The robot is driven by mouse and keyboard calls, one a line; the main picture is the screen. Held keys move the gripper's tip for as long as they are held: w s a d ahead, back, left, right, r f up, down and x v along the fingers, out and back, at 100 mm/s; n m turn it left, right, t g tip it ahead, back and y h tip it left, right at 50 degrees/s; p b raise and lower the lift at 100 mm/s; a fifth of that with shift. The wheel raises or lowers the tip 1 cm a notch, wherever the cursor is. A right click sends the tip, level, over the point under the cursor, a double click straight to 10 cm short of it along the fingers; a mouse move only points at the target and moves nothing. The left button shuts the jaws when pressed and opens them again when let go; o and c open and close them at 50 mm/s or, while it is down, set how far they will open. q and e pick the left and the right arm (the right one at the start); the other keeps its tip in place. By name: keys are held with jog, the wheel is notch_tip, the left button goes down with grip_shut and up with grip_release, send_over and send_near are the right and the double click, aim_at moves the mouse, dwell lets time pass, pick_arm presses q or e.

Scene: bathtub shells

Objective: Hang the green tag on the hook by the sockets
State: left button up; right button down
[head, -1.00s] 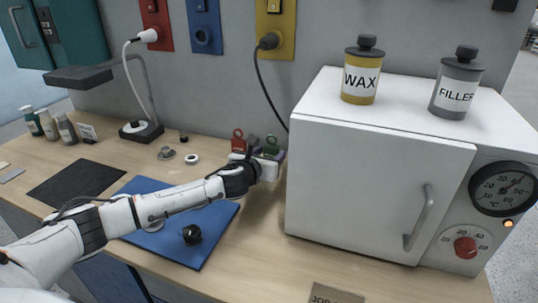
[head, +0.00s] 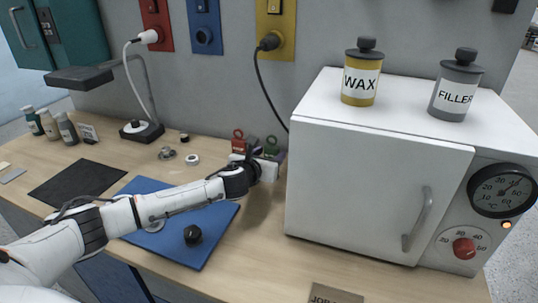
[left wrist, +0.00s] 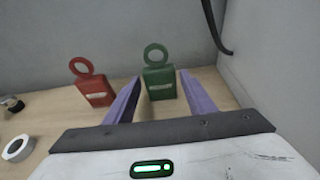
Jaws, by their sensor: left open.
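The green tag (head: 271,146) stands upright on the bench near the wall, left of the white oven. In the left wrist view the green tag (left wrist: 160,84), a block with a ring on top, stands between the two purple fingers. My left gripper (left wrist: 160,77) is open, with a finger on each side of the tag and gaps visible. In the head view the left gripper (head: 263,150) partly hides the tag's lower part. The sockets are red (head: 156,30), blue (head: 205,38) and yellow (head: 283,40) wall panels. I cannot make out a hook beside them. My right gripper is not in view.
A red tag (left wrist: 92,90) stands close left of the green one. The white oven (head: 370,185) blocks the right side. A black cable (head: 262,90) hangs from the yellow socket.

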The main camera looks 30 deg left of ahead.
pick_arm(q)
jog(key=c, duration=0.9)
jog(key=shift+r, duration=3.05)
